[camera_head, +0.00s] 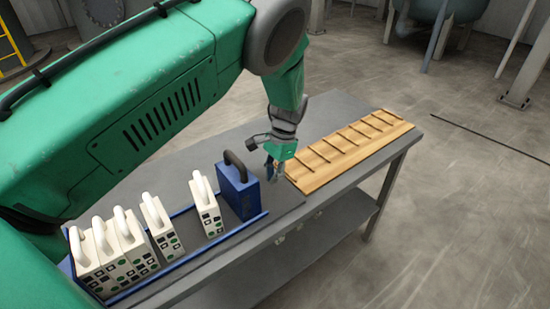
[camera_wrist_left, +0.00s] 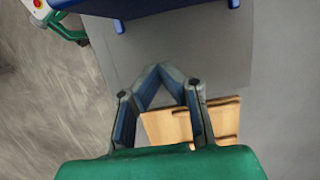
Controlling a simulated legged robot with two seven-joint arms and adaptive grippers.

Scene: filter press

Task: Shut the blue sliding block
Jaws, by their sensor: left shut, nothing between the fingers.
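The blue sliding block (camera_head: 239,190), with a dark arched handle, stands upright at the right end of a blue-edged rail (camera_head: 190,252) on the table. Several white plates with handles (camera_head: 128,236) stand in the rail to its left, with gaps between some of them. My left gripper (camera_head: 272,177) is just right of the blue block, low over the table. In the left wrist view its fingertips (camera_wrist_left: 160,68) meet, shut and empty, with the blue block (camera_wrist_left: 170,30) ahead and apart from them. Whether it touches the block is unclear in the head view. My right gripper is not in view.
A slatted wooden board (camera_head: 350,148) lies on the grey table (camera_head: 325,110) to the right of my gripper. It shows under the fingers in the left wrist view (camera_wrist_left: 215,120). My large green left arm covers the table's left part. Floor lies beyond the table edges.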

